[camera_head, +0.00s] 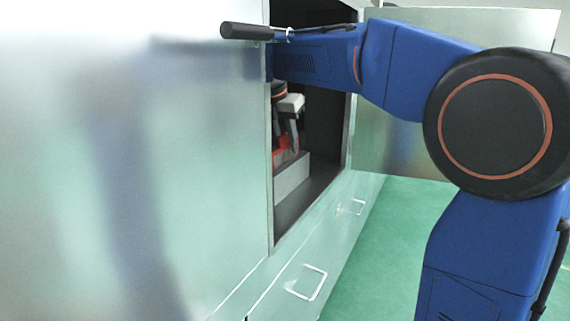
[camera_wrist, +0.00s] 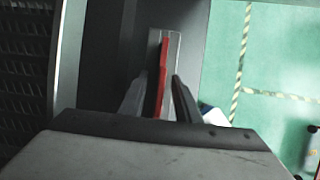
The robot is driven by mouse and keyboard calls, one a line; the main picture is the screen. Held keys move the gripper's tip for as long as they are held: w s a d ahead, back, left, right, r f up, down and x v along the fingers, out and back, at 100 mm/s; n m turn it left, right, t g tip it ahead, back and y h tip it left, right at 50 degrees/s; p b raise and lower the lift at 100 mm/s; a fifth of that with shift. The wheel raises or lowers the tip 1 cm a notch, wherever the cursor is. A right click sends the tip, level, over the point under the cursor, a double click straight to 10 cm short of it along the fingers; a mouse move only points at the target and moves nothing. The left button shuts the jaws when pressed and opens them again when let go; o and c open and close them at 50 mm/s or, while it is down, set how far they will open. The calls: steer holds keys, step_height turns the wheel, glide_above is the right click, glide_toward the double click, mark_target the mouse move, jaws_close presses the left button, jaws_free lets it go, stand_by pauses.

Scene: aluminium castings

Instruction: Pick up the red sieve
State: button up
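The red sieve (camera_wrist: 162,76) shows edge-on as a thin red strip in the wrist view, standing along a grey holder block (camera_wrist: 176,48). In the head view a small part of the red sieve (camera_head: 282,147) shows inside the cabinet, above the light grey holder block (camera_head: 291,180). My gripper (camera_wrist: 161,78) points at the sieve, with one finger on each side of the strip. My gripper (camera_head: 291,128) is partly hidden by the cabinet edge in the head view.
My arm reaches through the opening of a metal cabinet (camera_head: 160,200). Its door (camera_head: 440,130) stands open at the right. The opening is narrow around the arm. Handles (camera_head: 306,282) sit on the lower front. Green floor (camera_head: 385,250) is clear in front. A dark perforated rack (camera_wrist: 22,70) is at left.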

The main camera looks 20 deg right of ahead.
steer(key=shift+x, duration=1.25)
jaws_close()
